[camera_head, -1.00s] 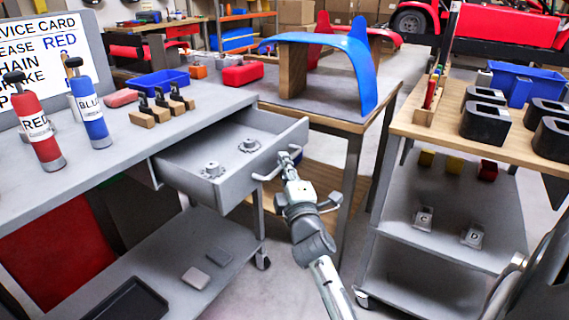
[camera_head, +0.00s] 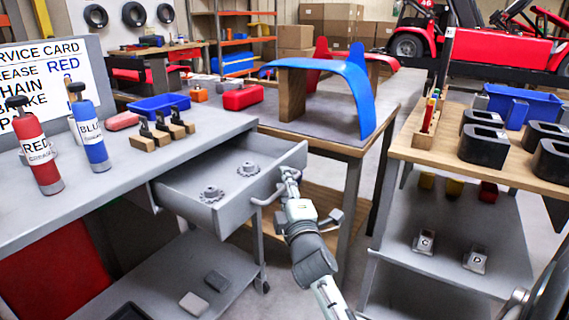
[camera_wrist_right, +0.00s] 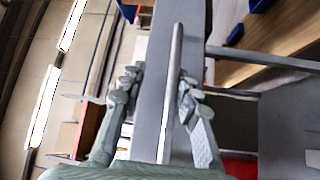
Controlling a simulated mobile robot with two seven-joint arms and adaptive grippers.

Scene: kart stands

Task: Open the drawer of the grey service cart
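The grey service cart (camera_head: 95,190) stands at the left. Its drawer (camera_head: 188,201) is pulled out, with two small gear-like metal parts inside. The bar handle (camera_head: 266,200) runs along the drawer's front. My right gripper (camera_head: 290,178) is at the far end of that handle in the head view. In the right wrist view the handle (camera_wrist_right: 172,95) passes between the spread fingers of my right gripper (camera_wrist_right: 158,88). The right finger is close beside the bar, and a gap shows on the left side. My left gripper is not in view.
Red and blue bottles (camera_head: 90,135) stand on the cart top. A wooden-topped table (camera_head: 350,145) with a blue curved panel (camera_head: 345,75) stands behind the drawer. Another cart (camera_head: 400,150) with black holders is at the right. Some floor shows between them.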

